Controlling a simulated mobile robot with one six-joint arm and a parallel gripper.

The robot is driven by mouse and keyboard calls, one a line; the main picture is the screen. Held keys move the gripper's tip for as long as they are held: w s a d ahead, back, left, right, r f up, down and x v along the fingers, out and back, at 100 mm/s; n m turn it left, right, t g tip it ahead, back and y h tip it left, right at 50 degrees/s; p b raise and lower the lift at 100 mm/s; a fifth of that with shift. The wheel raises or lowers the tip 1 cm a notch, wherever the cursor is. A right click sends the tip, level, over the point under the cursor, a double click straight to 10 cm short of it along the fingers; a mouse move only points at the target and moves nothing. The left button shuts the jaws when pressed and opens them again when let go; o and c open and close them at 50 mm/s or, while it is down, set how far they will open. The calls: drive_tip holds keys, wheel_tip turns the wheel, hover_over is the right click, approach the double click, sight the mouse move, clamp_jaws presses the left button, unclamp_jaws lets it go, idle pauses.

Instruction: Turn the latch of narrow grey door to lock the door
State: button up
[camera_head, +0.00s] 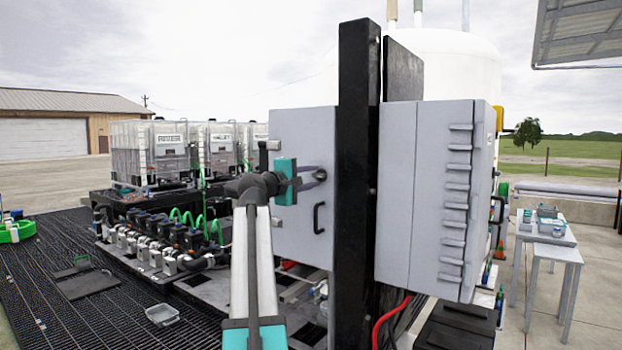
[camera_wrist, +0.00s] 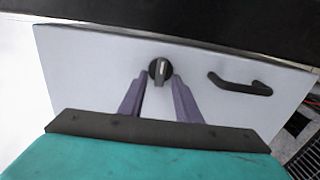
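The narrow grey door (camera_head: 290,235) is the flat panel left of the black post, and it looks flush in its frame. It fills the middle of the wrist view (camera_wrist: 95,70). Its latch is a round black knob (camera_wrist: 160,71) with a pale mark, between and just beyond my fingertips in the wrist view. In the head view the latch (camera_head: 320,175) is partly hidden by my fingers. A black handle (camera_head: 318,217) sits below it, and shows to the right in the wrist view (camera_wrist: 240,84). My gripper (camera_wrist: 159,80) is open, its two purple fingers apart, pointing at the door.
A black post (camera_head: 358,160) stands just right of the door. A grey ribbed cabinet (camera_head: 420,190) is beyond it. Pumps and hoses (camera_head: 165,235) lie to the left on black grating (camera_head: 45,290). A red hose (camera_head: 390,320) hangs below the cabinet.

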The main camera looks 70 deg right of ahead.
drive_tip(key=shift+a, duration=0.1)
drive_tip(key=b+v, duration=0.4)
drive_tip(key=v, duration=0.9)
drive_tip(key=shift+a, duration=0.3)
drive_tip(key=shift+w, duration=0.15)
